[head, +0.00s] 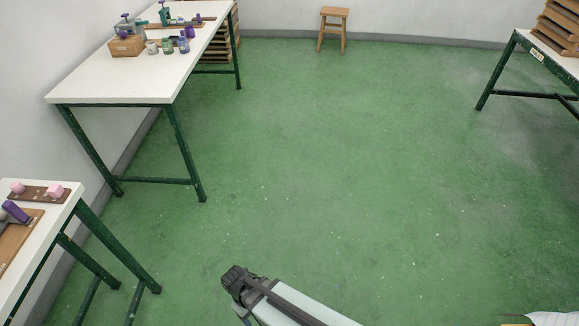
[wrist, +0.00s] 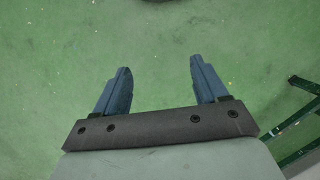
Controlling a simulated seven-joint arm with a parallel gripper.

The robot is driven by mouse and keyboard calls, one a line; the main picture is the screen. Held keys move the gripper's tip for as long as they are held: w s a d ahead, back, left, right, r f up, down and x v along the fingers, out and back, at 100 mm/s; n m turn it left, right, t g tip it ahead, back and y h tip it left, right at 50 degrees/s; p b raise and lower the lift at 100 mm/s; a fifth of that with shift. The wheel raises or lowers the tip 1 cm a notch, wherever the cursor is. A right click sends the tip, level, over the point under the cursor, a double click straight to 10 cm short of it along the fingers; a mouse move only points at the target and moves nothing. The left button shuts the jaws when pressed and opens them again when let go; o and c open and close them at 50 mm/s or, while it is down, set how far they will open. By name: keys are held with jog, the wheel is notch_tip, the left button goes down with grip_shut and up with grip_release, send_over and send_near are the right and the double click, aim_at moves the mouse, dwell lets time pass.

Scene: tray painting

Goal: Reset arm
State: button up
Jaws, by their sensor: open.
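My gripper shows in the wrist view (wrist: 160,80) with its two blue fingers spread apart. Nothing is between them, and only green floor shows beyond. In the head view, my arm reaches in from the bottom, and its dark end is over the open floor. The fingers cannot be made out clearly there. My gripper is apart from all the tables.
A white table (head: 110,82) at the upper left bears a wooden box (head: 127,46) and several jars. A nearer table (head: 48,222) at the lower left holds pink blocks. A stool (head: 332,28) stands at the back. Another table (head: 518,40) is at right. The green floor (head: 330,160) is clear.

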jog(key=s+d+f+m+g+y, duration=0.1)
jog(key=d+m, duration=0.4)
jog(key=d, duration=1)
jog(key=s+d+f+m+g+y, duration=0.1)
jog(key=s+d+f+m+g, duration=0.2)
jog(key=d, duration=1.1)
jog(key=shift+d+f+m+g+y, duration=0.3)
jog(key=shift+d+f+m, duration=0.1)
jog(key=shift+f+m, duration=0.65)
jog(key=shift+s+r, duration=0.1)
